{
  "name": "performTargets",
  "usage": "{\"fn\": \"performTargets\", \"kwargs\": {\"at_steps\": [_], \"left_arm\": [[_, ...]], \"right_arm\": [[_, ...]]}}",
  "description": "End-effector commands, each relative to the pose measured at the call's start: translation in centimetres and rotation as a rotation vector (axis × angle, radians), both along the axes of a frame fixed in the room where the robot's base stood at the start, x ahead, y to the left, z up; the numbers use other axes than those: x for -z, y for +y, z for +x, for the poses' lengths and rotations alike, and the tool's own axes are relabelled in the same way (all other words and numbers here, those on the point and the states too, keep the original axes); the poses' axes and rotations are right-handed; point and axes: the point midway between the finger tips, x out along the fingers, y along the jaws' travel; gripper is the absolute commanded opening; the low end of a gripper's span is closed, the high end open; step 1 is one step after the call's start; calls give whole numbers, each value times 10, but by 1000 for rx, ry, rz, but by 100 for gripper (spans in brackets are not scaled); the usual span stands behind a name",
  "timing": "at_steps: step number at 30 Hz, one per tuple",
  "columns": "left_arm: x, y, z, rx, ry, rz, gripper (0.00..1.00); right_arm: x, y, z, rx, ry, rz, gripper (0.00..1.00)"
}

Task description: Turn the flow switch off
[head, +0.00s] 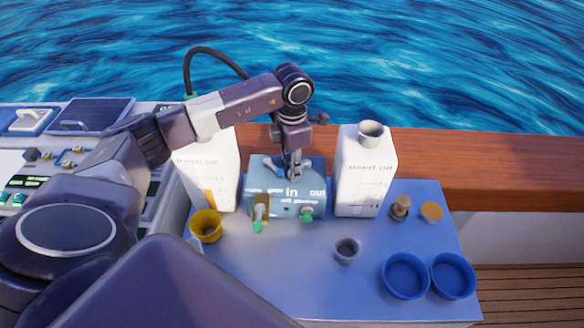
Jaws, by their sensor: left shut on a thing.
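A blue box (270,203) with "in" and "out" labels stands on the blue table between two white oil containers. My left gripper (293,170) points straight down at the top of this box. It is shut on a small part there, which appears to be the flow switch. The fingers mostly hide this part, so I cannot tell which way it is turned. Green-tipped fittings show at the box's front, one below the "in" side (258,226) and one below the "out" side (307,214). My right gripper is not in view.
The used oil container (364,178) stands right of the box, with a grey cup (371,131) on top. The fresh oil container (214,174) is at left.

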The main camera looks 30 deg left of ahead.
Motion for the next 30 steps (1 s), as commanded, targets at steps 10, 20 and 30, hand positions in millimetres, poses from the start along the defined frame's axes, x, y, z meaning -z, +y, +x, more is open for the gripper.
{"fn": "performTargets", "kwargs": {"at_steps": [10,20,30], "left_arm": [[2,-11,-1,-207,1,2,0],[2,-27,1,-484,1,1,0],[1,-37,5,-687,1,1,0]], "right_arm": [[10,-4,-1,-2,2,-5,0],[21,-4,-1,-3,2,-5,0],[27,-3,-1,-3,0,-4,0]]}}
